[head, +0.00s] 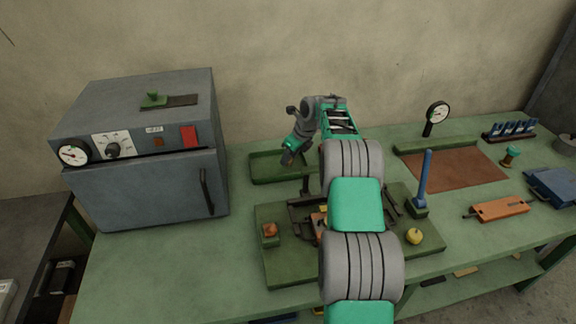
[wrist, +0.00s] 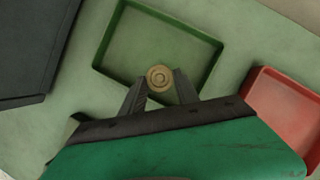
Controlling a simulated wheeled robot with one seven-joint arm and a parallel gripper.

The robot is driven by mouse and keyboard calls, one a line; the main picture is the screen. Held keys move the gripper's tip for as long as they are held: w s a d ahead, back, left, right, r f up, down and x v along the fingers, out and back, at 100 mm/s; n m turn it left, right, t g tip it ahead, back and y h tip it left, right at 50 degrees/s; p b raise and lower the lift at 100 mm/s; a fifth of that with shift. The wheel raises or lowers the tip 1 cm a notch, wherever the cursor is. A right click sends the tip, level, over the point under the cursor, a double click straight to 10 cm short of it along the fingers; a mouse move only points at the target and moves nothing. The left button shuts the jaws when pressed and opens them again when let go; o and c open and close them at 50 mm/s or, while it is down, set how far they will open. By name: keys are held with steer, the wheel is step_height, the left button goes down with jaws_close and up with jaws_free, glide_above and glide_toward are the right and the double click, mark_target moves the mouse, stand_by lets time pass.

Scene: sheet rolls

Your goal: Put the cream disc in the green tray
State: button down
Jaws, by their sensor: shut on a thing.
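The cream disc (wrist: 159,77), tan and round with a ring-shaped centre, is between my fingertips in the wrist view. My gripper (wrist: 160,88) is shut on it. In the head view my gripper (head: 288,158) points down at the green tray, and the disc cannot be made out there. The green tray (head: 267,168) is shallow and rectangular, on the bench right of the grey oven. In the wrist view the tray (wrist: 145,35) looks empty, and the disc appears over its inside, near the rim closest to my gripper. How high the disc is above the floor is hard to tell.
The grey oven (head: 140,150) stands left of the tray. A green fixture board (head: 285,273) lies in front, partly hidden by my arm. A red container (wrist: 282,115) is to the right in the wrist view. A blue upright lever (head: 424,180) and a yellow ball (head: 414,236) are farther right.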

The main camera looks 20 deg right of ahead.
mark_target(292, 161)
steer(key=shift+s+f, duration=0.1)
steer(key=shift+f, duration=1.9)
steer(key=shift+f, duration=0.1)
steer(key=c, duration=1.2)
jaws_free()
steer(key=shift+f, duration=0.1)
steer(key=shift+d+r, duration=0.1)
steer(key=shift+r, duration=0.3)
steer(key=v, duration=1.1)
steer(key=shift+s+r, duration=0.2)
steer(key=shift+r, duration=0.05)
steer(key=shift+r, duration=0.1)
